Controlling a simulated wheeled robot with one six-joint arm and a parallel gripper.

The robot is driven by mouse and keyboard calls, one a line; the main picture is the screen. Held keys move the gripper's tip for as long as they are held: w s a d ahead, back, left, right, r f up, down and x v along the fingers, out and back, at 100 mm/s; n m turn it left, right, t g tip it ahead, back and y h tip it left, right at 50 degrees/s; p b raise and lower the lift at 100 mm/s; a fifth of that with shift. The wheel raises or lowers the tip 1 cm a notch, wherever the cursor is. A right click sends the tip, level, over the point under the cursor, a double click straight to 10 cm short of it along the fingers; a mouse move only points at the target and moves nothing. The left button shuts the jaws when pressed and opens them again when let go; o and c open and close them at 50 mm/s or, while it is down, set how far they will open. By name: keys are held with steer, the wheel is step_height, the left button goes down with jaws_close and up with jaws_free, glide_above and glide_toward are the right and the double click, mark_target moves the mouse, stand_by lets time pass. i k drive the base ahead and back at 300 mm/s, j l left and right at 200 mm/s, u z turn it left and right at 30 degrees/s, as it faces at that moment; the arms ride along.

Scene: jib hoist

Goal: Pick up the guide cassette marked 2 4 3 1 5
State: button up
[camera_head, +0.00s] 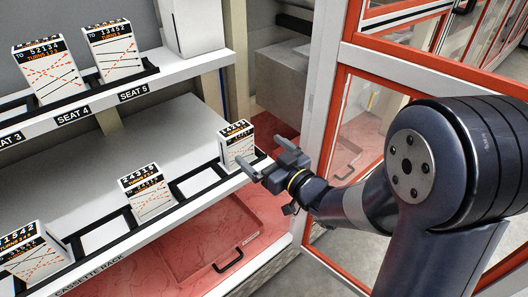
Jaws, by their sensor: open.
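The cassette whose black label appears to read 24315 (149,198) stands in the lower rack (187,205), left of my gripper. It is white with dashed orange and black lines. My gripper (265,156) is open, its two fingers pointing left. It is at the rack's right end, in front of and just right of another white cassette (236,150), whose label is too small to read surely. Nothing shows between the fingers. Whether a finger touches that cassette cannot be told.
A cassette ending in 1542 (35,258) stands at the lower left of the rack, with empty slots between cassettes. The upper shelf holds cassettes 52134 (50,75) and 13452 (117,57) above seat labels. An orange-framed panel (326,110) stands right of the rack, near my arm.

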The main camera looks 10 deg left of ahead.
mark_target(146, 189)
steer(key=k+j, duration=0.15)
steer(key=j, duration=0.2)
steer(key=k+j, duration=0.1)
steer(key=j, duration=0.3)
steer(key=k+j, duration=0.15)
steer(key=j, duration=0.2)
